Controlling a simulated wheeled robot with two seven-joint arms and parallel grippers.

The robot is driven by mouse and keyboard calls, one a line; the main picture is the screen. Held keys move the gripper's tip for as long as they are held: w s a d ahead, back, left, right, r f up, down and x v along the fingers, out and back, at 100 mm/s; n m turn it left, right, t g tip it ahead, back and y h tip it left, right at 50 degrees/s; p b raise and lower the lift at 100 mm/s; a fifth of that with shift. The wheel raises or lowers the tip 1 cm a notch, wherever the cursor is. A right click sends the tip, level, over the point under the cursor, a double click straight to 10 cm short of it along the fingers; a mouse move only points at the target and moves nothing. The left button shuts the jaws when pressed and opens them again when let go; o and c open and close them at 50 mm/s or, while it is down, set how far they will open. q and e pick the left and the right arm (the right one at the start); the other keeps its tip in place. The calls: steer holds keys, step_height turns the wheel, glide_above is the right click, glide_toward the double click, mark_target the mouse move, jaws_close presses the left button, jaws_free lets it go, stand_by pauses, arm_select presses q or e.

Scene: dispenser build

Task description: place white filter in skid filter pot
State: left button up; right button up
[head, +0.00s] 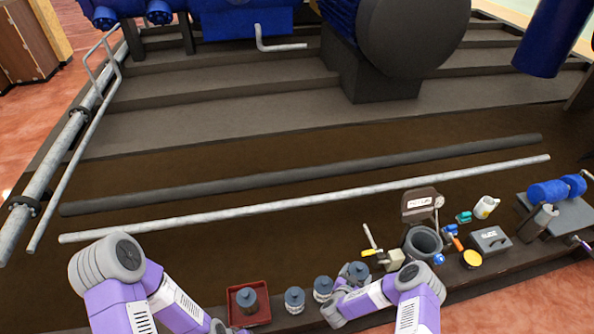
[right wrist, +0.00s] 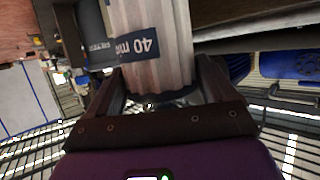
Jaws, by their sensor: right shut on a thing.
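The white pleated filter (right wrist: 150,45), with a dark blue band reading "40 mi...", stands between the fingers of my right gripper (right wrist: 160,95), which is shut on it. In the head view my right gripper (head: 343,294) is low at the front edge, among several grey-topped canisters. The filter in it is hard to make out there. A round grey open pot (head: 422,243), apparently the filter pot, stands to its upper right, apart from it, with a raised lid (head: 420,203) behind.
A red tray (head: 262,317) with a grey canister (head: 247,300) lies left of a second canister (head: 294,300). Right of the pot are a grey box (head: 490,240), a yellow tin (head: 472,259) and a white jug (head: 486,207). A long pipe (head: 300,199) runs behind them.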

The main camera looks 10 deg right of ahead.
steer(key=shift+n+t+y, duration=0.7)
steer(key=shift+n, duration=0.1)
steer(key=w+r, duration=0.1)
steer(key=r, duration=0.1)
steer(key=w+a+r, duration=0.1)
steer(key=r, duration=0.2)
steer(key=w+r+p, duration=0.1)
steer(key=r, duration=0.1)
steer(key=shift+w+a+r, duration=0.15)
steer(key=shift+a+r, duration=0.1)
steer(key=shift+r, duration=0.05)
steer(key=s+a+r+n+t+y+p, duration=0.1)
steer(key=a+r+n+y, duration=0.2)
steer(key=r, duration=0.9)
steer(key=s+a+r+n+t+y+p, duration=0.1)
steer(key=s+a+r+n+y+p, duration=0.1)
steer(key=a+r, duration=0.5)
step_height(320, 180, up, 6)
steer(key=shift+s+f+n+y, duration=0.25)
steer(key=shift+n+y, duration=0.45)
steer(key=shift+y, duration=0.4)
